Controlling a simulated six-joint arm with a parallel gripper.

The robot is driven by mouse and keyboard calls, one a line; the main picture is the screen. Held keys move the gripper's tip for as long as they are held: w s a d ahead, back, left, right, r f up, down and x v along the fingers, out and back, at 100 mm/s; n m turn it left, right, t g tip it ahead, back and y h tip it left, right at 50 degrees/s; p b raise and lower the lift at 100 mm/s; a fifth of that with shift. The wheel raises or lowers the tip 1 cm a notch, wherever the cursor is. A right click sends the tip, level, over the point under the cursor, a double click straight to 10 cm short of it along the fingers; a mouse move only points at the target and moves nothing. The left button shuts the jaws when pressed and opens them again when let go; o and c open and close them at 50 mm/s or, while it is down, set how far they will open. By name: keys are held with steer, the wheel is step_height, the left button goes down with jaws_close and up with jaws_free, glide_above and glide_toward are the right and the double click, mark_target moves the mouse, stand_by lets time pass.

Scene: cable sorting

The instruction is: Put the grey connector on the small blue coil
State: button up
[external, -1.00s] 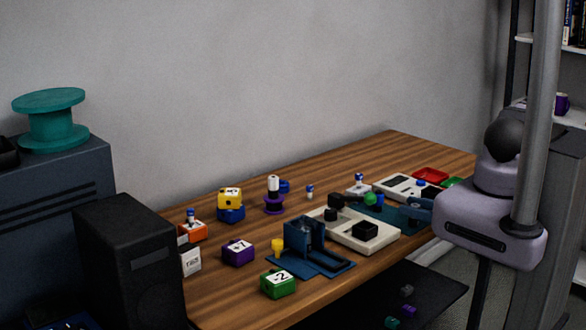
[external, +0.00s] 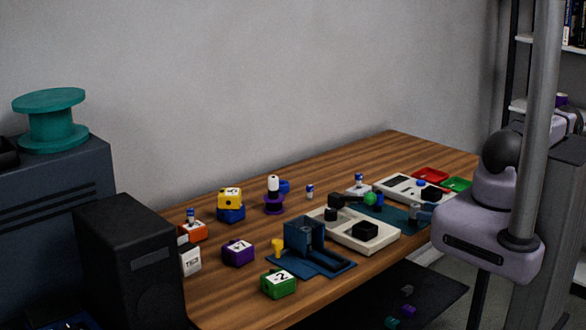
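A small grey piece (external: 407,290), possibly the grey connector, lies on the dark lower surface beneath the table's front edge. It is too small to tell its shape. A small blue round thing (external: 285,187), possibly the small blue coil, is on the wooden table, partly hidden behind a purple spool (external: 273,204) carrying a white and black piece. My arm stands at the right, partly behind a grey pole, and its links reach toward the right edge. My gripper's fingers cannot be made out, so I cannot see whether it holds anything.
Colored blocks, a blue open-topped holder (external: 304,236), a white panel (external: 352,231) and red (external: 430,174) and green (external: 457,184) trays stand on the table. Purple (external: 408,310) and teal (external: 392,322) pieces lie below. The back left of the table is fairly clear.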

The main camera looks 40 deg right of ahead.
steer(key=shift+o, duration=0.5)
steer(key=shift+b+v, duration=0.3)
steer(key=shift+v, duration=0.9)
